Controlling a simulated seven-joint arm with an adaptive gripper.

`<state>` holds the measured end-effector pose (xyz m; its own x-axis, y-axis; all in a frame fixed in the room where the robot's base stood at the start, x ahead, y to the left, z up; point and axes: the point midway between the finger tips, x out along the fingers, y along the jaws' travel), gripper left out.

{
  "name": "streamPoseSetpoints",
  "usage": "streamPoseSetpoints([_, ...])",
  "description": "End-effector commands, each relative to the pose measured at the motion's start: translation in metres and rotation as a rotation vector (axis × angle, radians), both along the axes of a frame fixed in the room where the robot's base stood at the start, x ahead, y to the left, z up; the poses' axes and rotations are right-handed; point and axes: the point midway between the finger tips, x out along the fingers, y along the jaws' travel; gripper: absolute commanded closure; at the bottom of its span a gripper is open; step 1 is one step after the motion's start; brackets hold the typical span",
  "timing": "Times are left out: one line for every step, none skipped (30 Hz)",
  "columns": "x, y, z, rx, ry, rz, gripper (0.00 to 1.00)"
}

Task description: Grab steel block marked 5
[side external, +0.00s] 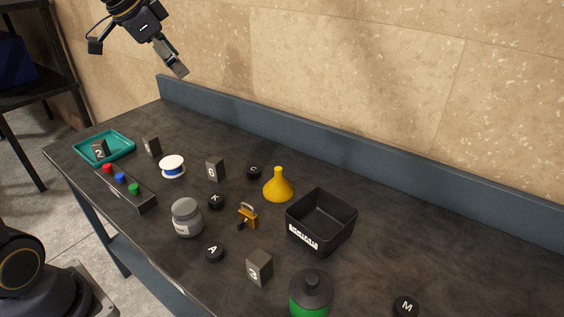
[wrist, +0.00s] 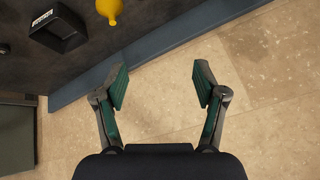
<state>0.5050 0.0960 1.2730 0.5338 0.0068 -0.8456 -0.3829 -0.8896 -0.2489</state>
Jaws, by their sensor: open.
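Several grey steel blocks stand on the dark table. The block in the middle (side external: 215,170) has a mark that looks like 5 or 6; I cannot tell which. A second block (side external: 151,147) beside the teal tray has a mark too small to read. A block marked 2 (side external: 100,150) sits in the tray, and a block marked 3 (side external: 259,268) stands near the front. My gripper (side external: 179,71) is open and empty, high above the table's back edge, apart from all the blocks. In the wrist view its fingers (wrist: 162,82) are spread, with no block between them.
The teal tray (side external: 127,156), button strip (side external: 147,204), spool (side external: 172,167), grey jar (side external: 187,220), padlock (side external: 248,218), yellow funnel (side external: 279,187), black bin (side external: 341,243), green-banded container (side external: 311,296) and several lettered black discs crowd the table. A blue-grey ledge (side external: 400,171) runs along the back.

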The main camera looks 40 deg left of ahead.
Motion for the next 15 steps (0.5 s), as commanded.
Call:
streamPoseSetpoints([0.022, 0.038, -0.012, -0.005, 0.019, 0.027, 0.29])
streamPoseSetpoints([0.031, 0.059, -0.019, -0.008, 0.027, 0.039, 0.29])
streamPoseSetpoints([0.042, 0.089, -0.030, -0.017, 0.037, 0.060, 0.29])
streamPoseSetpoints([0.049, 0.113, -0.040, -0.023, 0.044, 0.077, 0.29])
streamPoseSetpoints([0.052, 0.136, -0.051, -0.033, 0.052, 0.098, 0.29])
streamPoseSetpoints([0.055, 0.167, -0.067, -0.051, 0.062, 0.130, 0.29])
streamPoseSetpoints([0.054, 0.190, -0.081, -0.066, 0.071, 0.157, 0.29])
streamPoseSetpoints([0.052, 0.211, -0.094, -0.082, 0.079, 0.186, 0.29])
streamPoseSetpoints([0.046, 0.237, -0.113, -0.108, 0.090, 0.230, 0.29])
streamPoseSetpoints([0.041, 0.254, -0.127, -0.128, 0.099, 0.262, 0.29])
streamPoseSetpoints([0.034, 0.269, -0.140, -0.145, 0.108, 0.291, 0.29])
streamPoseSetpoints([0.024, 0.287, -0.158, -0.168, 0.122, 0.328, 0.29])
streamPoseSetpoints([0.016, 0.296, -0.169, -0.184, 0.134, 0.349, 0.29])
streamPoseSetpoints([0.009, 0.303, -0.179, -0.197, 0.145, 0.366, 0.29])
streamPoseSetpoints([0.001, 0.310, -0.189, -0.212, 0.156, 0.386, 0.29])
